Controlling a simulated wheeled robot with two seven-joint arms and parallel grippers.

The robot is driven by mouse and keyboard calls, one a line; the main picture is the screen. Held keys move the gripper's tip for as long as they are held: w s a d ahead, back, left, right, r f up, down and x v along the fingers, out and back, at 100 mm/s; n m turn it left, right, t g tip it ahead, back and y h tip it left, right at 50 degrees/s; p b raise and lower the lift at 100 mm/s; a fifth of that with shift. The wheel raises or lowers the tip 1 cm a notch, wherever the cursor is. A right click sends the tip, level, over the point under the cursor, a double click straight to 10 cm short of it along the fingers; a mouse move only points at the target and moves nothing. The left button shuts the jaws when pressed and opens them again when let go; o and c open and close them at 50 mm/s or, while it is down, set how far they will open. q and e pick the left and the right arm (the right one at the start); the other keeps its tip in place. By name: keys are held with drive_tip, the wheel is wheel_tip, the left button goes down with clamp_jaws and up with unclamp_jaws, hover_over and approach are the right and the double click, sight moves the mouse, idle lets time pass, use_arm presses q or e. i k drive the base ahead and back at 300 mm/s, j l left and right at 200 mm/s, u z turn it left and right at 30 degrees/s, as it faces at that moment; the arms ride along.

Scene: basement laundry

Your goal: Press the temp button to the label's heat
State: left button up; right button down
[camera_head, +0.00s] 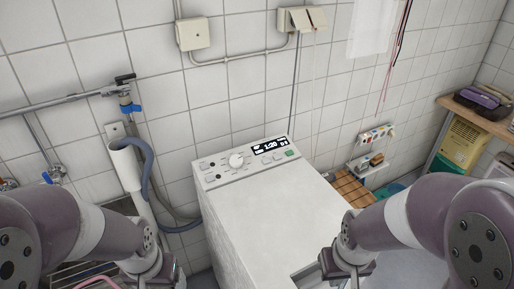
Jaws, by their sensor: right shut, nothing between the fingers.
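The white washing machine (265,215) stands in the middle against the tiled wall. Its control panel (222,170) has a round white dial (236,161), a lit dark display (270,145) and small buttons on both sides, one of them green (291,153). The lettering is too small to tell which button is temp. The display seems to read 1:20, with smaller marks unclear. No readable care label shows. My right gripper (347,272) is shut and empty at the machine's front right, apart from the panel. My left wrist shows at the lower left; its fingers are out of view.
A grey hose (150,172) and pipe with a blue-handled tap (131,108) are left of the machine. A wooden slatted surface (352,188) and small wall shelf (370,164) are on the right. A white cloth (371,27) hangs above. The machine's top is clear.

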sight(266, 162)
drive_tip(key=i+l+u, duration=0.1)
drive_tip(key=l+u, duration=0.3)
drive_tip(key=l, duration=0.25)
drive_tip(key=l+u, duration=0.45)
drive_tip(key=l, duration=0.25)
